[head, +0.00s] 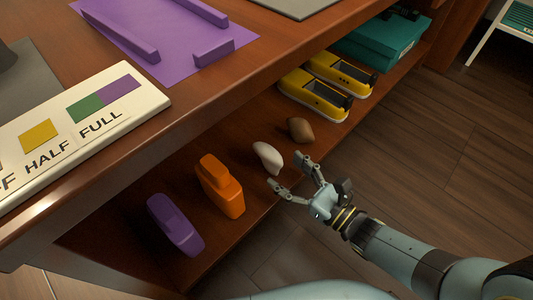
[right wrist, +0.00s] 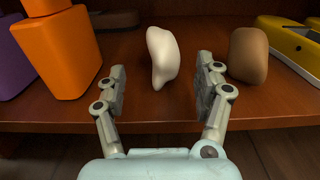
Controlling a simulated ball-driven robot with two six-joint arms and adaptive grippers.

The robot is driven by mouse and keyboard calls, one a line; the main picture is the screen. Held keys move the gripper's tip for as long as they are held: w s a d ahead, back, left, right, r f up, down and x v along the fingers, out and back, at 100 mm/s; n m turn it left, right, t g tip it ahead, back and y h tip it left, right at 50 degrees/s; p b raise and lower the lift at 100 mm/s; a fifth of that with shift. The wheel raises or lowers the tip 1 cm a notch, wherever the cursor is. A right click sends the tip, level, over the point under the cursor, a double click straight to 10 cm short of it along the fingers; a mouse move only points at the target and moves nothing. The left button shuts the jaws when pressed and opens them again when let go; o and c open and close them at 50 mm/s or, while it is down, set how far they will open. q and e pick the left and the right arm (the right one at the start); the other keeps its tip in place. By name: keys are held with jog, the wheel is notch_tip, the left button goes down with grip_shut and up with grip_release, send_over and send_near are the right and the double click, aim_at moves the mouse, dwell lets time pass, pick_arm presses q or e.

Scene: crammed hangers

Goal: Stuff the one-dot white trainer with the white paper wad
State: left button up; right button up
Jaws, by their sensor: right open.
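The white paper wad (head: 268,157) stands on the lower wooden shelf, and in the right wrist view (right wrist: 162,56) it is ahead of my fingers, in line with the gap between them. My right gripper (head: 289,171) is open and empty at the shelf's front edge, just short of the wad; its two fingers show in the right wrist view (right wrist: 160,90). Two yellow shoes (head: 314,95) stand farther along the shelf; their dots are too small to tell. No white trainer is clearly seen. My left gripper is not in view.
A brown wad (head: 300,130) sits close beside the white one. An orange block-like object (head: 221,186) and a purple one (head: 175,224) stand at the near end of the shelf. A teal box (head: 383,40) is at the far end. The upper board overhangs the shelf.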

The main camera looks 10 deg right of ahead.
aim_at(272, 159)
jog(key=x, duration=0.5)
jog(key=shift+w, duration=0.4)
jog(key=c, duration=1.1)
